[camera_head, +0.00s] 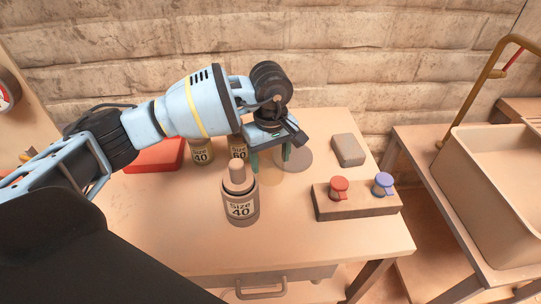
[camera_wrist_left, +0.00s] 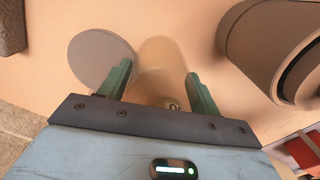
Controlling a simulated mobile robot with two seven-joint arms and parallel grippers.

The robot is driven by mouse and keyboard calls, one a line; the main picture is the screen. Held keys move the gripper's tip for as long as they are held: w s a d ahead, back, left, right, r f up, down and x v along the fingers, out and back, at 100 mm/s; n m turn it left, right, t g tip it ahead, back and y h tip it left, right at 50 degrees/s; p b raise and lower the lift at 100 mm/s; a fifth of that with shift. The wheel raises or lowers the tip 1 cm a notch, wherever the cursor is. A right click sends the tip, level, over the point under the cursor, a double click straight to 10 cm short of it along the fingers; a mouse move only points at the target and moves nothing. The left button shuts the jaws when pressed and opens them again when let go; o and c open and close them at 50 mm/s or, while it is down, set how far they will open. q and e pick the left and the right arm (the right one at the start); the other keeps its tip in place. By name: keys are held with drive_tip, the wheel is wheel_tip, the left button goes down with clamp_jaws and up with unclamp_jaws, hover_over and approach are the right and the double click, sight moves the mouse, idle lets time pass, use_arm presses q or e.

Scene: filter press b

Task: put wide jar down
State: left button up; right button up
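My left gripper (camera_head: 271,158) points down over the middle of the table. Its green fingers stand apart, with a clear, amber-tinted jar (camera_head: 271,177), seemingly the wide jar, between them. In the left wrist view the jar (camera_wrist_left: 163,62) fills most of the gap between the fingers (camera_wrist_left: 159,75) and looks held. Contact is hard to see through the clear wall. Its pale base shows close to the table top; I cannot tell whether it touches. My right gripper is not in view.
A "Size 40" jar with a wooden plunger (camera_head: 240,200) stands in front. Jars labelled 40 (camera_head: 202,152) and 60 (camera_head: 238,152) stand behind. A grey disc (camera_head: 297,159) lies right of the gripper. A wooden block with red and blue pieces (camera_head: 357,207) and a grey block (camera_head: 348,150) are farther right.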

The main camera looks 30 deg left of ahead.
use_arm(q)
drive_tip(key=shift+o, duration=1.4)
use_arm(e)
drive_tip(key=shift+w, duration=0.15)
use_arm(q)
drive_tip(key=shift+r, duration=0.45)
wheel_tip(320, 180, up, 10)
drive_tip(key=shift+r, duration=0.8)
drive_tip(key=shift+o, duration=0.4)
